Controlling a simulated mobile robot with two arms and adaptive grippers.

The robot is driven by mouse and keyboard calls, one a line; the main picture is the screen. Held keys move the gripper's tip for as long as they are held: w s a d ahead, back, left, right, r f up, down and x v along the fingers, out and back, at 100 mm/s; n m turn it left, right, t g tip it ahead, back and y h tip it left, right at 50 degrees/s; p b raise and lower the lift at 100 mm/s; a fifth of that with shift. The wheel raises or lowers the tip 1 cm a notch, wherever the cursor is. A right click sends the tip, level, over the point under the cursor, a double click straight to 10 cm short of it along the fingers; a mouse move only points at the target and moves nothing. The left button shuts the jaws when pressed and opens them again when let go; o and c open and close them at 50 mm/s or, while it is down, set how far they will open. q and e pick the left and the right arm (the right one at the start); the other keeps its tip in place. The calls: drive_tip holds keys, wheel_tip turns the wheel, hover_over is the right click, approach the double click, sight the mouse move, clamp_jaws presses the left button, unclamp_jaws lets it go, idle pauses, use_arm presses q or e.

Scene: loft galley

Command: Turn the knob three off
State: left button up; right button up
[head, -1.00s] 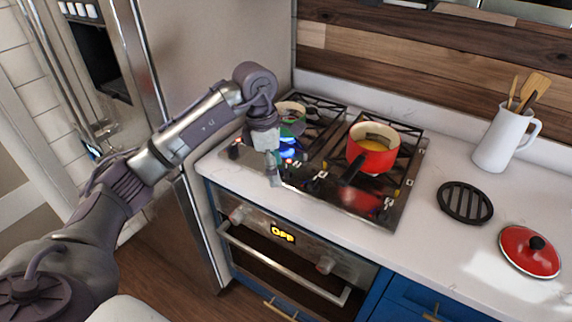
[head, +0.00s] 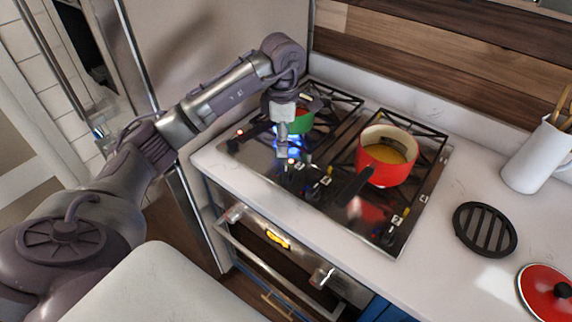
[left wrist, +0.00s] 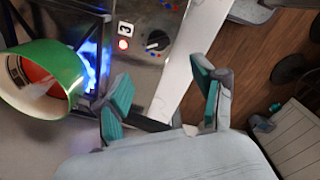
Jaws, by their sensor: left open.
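Knob three (left wrist: 157,41) is a black knob on the steel cooktop, beside a label "3" (left wrist: 125,29) and a glowing red light (left wrist: 123,44) in the left wrist view. A blue flame (left wrist: 90,62) burns near it, by the green pot (left wrist: 62,85). The green pot also shows in the head view (head: 301,122), partly behind my gripper. My left gripper (left wrist: 160,100) is open, its teal-padded fingers apart with nothing between them. In the head view it (head: 282,148) points down over the cooktop's front left, apart from knob three. My right gripper is out of view.
A red pot (head: 385,172) with yellowish contents sits on the right burners, its dark handle pointing forward. A black trivet (head: 485,230), red lid (head: 548,292) and white utensil jug (head: 538,157) stand on the right counter. The fridge (head: 215,60) is close behind my left arm.

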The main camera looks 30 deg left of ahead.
sight(284, 172)
use_arm(q)
wheel_tip(284, 172, down, 4)
drive_tip(key=shift+s+r+p, duration=0.1)
drive_tip(key=shift+s+p, duration=0.05)
drive_tip(key=shift+p, duration=0.4)
drive_tip(key=f, duration=0.3)
drive_tip(key=f+p, duration=0.1)
drive_tip(key=f, duration=0.2)
drive_tip(key=shift+w+f+p, duration=0.2)
drive_tip(key=shift+f+p, duration=0.1)
drive_tip(key=shift+f, duration=0.3)
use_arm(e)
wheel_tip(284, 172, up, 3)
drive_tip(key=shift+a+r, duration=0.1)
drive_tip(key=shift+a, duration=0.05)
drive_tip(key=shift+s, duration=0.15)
